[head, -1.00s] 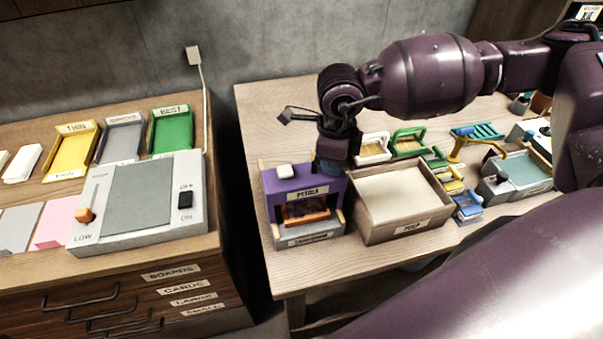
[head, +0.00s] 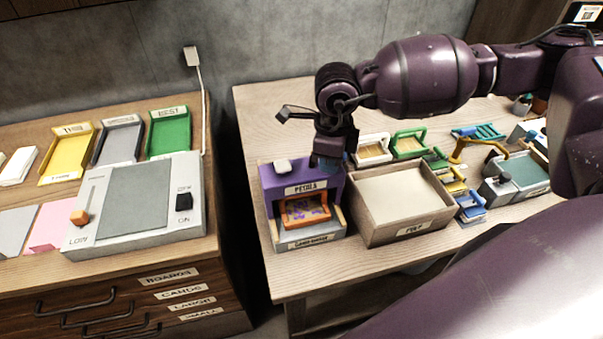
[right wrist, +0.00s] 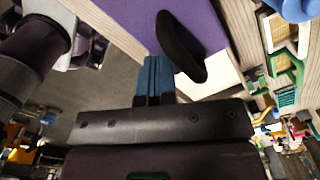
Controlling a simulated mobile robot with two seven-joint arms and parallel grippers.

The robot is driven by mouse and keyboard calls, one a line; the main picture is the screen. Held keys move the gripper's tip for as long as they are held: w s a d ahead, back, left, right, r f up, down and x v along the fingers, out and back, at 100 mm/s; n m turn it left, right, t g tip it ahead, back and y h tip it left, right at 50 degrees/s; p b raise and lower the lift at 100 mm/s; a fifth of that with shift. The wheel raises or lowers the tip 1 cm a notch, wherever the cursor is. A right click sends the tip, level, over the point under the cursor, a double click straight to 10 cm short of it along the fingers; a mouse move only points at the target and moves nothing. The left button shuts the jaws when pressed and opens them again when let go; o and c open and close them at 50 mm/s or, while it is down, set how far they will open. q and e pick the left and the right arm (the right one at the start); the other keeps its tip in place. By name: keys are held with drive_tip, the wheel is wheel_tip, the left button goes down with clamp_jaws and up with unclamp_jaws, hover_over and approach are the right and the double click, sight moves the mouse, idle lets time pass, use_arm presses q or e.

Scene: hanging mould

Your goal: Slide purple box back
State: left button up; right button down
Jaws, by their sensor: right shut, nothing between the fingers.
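The purple box (head: 270,178), labelled PETALS, sits on a grey stand (head: 309,241) at the left end of the right-hand table. A white piece (head: 283,165) lies on its top. An orange frame (head: 306,209) with purple bits shows in the opening below its front. My right gripper (head: 328,162) points down at the box's right rear part, its fingers shut and empty. In the right wrist view the blue fingers (right wrist: 155,78) are together beside the purple surface (right wrist: 200,22); I cannot tell if they touch it. My left gripper is not in view.
A brown tray (head: 403,228) of pale pulp stands close on the box's right. Several small coloured frames and a grey vat (head: 514,187) stand further right. A grey switch unit (head: 138,220) is on the left cabinet, across a gap. Bare table lies in front.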

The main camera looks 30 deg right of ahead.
drive_tip(key=shift+w+d+b, duration=0.25)
drive_tip(key=shift+w+b, duration=0.15)
drive_tip(key=shift+w, duration=0.8)
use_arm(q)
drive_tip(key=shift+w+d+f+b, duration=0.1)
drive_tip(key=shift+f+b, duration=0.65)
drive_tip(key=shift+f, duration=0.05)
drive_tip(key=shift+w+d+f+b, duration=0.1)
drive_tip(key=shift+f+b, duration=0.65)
use_arm(e)
drive_tip(key=w+d+r, duration=0.1)
drive_tip(key=w+d, duration=0.1)
drive_tip(key=w, duration=0.7)
drive_tip(key=shift+s+d, duration=0.1)
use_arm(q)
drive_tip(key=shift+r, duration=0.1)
use_arm(e)
drive_tip(key=shift+r, duration=0.1)
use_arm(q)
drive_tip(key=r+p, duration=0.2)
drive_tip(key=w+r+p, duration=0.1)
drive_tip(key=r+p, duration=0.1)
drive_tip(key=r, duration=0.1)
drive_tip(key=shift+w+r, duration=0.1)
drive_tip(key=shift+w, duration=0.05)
use_arm(e)
wheel_tip(320, 180, up, 8)
